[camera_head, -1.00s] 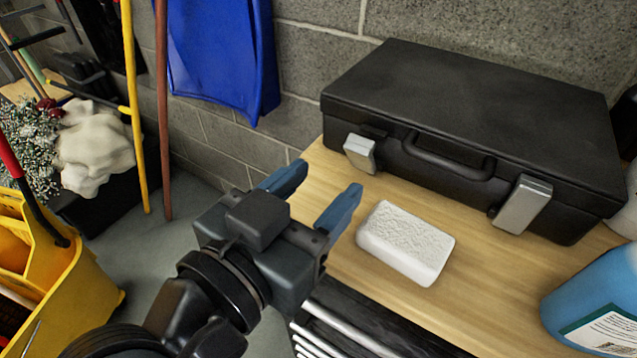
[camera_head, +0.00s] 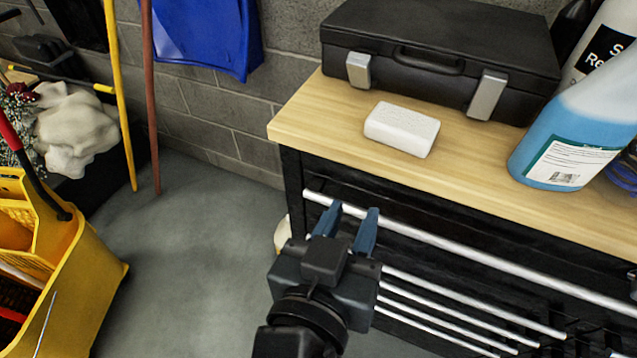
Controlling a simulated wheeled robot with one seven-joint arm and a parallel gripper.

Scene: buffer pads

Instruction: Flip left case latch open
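The black case (camera_head: 440,30) lies shut at the back of the wooden worktop. Its left latch (camera_head: 359,71) is a grey metal plate on the case's front face, at the left end. It hangs down, slightly tilted outward at the bottom. The right latch (camera_head: 487,94) is a similar grey plate. My gripper (camera_head: 348,212) is open and empty. In the picture it is below the worktop's front edge, in front of the rails, and well apart from the left latch.
A white block (camera_head: 402,129) lies on the worktop (camera_head: 300,112) before the case. A blue-liquid bottle (camera_head: 572,135) stands at right. Metal rails (camera_head: 430,240) run below the worktop. A yellow mop bucket (camera_head: 60,265) stands at left. Grey floor between is clear.

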